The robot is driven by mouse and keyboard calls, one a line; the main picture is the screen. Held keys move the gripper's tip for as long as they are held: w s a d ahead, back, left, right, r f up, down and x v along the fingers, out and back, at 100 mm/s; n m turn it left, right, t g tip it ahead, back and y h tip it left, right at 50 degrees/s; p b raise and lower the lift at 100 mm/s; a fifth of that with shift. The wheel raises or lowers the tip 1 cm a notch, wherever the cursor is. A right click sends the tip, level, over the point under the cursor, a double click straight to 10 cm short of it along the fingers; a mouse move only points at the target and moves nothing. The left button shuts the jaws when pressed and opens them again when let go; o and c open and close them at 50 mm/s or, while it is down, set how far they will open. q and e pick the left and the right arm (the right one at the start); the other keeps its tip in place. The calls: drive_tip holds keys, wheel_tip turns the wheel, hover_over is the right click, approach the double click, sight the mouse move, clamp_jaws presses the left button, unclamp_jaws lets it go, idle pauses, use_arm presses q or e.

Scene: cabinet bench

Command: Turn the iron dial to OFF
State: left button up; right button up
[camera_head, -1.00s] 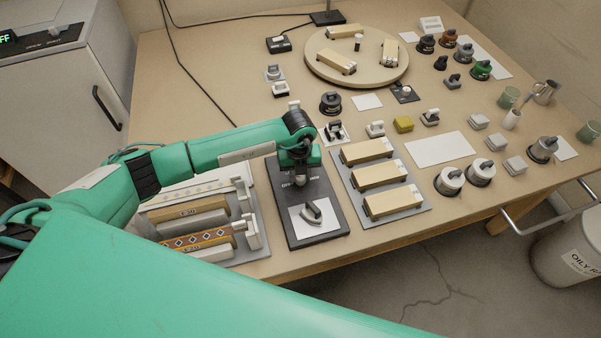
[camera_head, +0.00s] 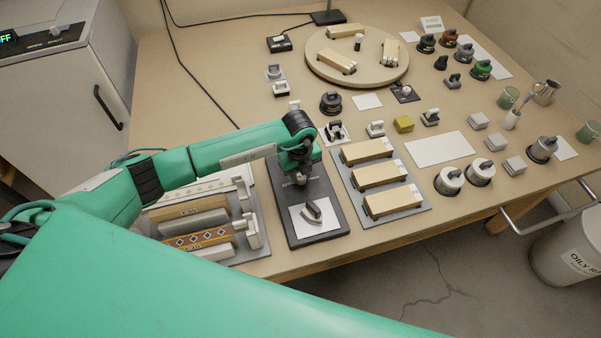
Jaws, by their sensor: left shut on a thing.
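The iron stand is a dark board (camera_head: 327,232) at the front middle of the bench, with a small grey iron (camera_head: 313,211) on its white plate. My left gripper (camera_head: 301,177) points down at the upper part of this board, shut on the iron dial. The dial is mostly hidden under the gripper and the wrist. Pale lettering beside it is too small and too covered to read, so I cannot tell its setting. My right gripper is not in view.
Left of the board is a rack (camera_head: 258,253) of strips and blocks. Close on its right is a grey tray (camera_head: 419,207) with three cream blocks. A round turntable (camera_head: 317,67) stands at the back. Bare bench lies at the left back.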

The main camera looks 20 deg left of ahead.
sight(300, 176)
use_arm(q)
drive_tip(key=o, duration=1)
drive_tip(key=shift+c, duration=0.2)
drive_tip(key=shift+r, duration=0.55)
wheel_tip(300, 176, up, 5)
drive_tip(key=shift+r+b, duration=0.1)
drive_tip(key=shift+b, duration=0.45)
wheel_tip(300, 176, up, 8)
drive_tip(key=b, duration=0.1)
drive_tip(key=shift+a+f, duration=0.15)
drive_tip(key=shift+f, duration=0.05)
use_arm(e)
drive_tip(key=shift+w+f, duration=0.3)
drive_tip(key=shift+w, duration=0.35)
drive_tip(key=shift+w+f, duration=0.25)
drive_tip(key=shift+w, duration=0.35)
use_arm(q)
drive_tip(key=shift+s, duration=0.1)
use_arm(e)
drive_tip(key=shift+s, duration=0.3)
